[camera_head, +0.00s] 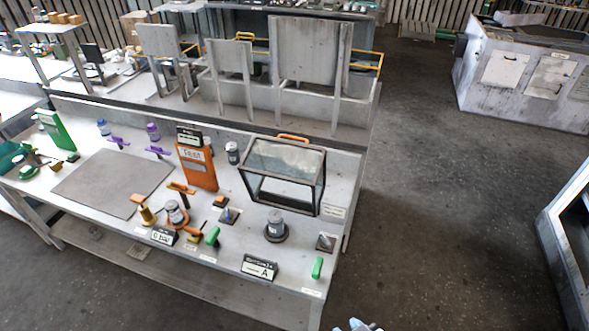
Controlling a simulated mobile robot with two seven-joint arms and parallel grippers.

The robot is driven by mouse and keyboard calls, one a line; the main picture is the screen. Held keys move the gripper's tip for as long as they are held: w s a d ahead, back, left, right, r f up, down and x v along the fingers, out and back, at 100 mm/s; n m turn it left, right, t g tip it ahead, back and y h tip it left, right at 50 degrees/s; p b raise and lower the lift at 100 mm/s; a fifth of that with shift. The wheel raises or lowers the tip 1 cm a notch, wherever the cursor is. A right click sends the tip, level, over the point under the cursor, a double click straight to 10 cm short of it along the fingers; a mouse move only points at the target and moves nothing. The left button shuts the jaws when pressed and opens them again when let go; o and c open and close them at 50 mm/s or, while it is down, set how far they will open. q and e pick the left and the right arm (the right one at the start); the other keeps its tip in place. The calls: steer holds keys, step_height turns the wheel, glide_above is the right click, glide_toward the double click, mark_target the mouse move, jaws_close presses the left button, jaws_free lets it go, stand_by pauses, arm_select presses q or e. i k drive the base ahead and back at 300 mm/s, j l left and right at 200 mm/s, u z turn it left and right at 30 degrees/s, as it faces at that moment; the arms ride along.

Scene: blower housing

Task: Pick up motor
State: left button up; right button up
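Several grey cylinders that look like motors stand on the workbench (110,230). One motor (275,224) is upright on a round dark base near the front right of the bench. Another motor (174,212) stands in an orange-brown ring fixture near the front middle. A third grey motor-like cylinder (232,152) stands behind, left of the glass case. Only a small pale blue-grey tip, apparently my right gripper (358,326), shows at the bottom edge, off the bench and apart from all motors. Its fingers are mostly cut off. My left gripper is not in view.
A glass case (284,172) with an orange handle stands at the back right of the bench. An orange box (198,167), a grey mat (113,182) and small coloured tools surround the motors. Open floor (450,220) lies to the right, with a grey cabinet (525,75) beyond.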

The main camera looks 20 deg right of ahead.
mark_target(276, 230)
steer(key=k+u, duration=0.15)
steer(key=k, duration=0.35)
steer(key=k+j+u, duration=0.1)
steer(key=k, duration=0.35)
steer(key=l+u, duration=0.1)
steer(key=u, duration=1.45)
steer(key=l, duration=1.05)
steer(key=k+l, duration=0.1)
steer(key=l, duration=1)
steer(key=k+l, duration=0.1)
steer(key=l, duration=2.05)
steer(key=k+l, duration=0.1)
steer(key=l, duration=0.95)
steer(key=u, duration=0.05)
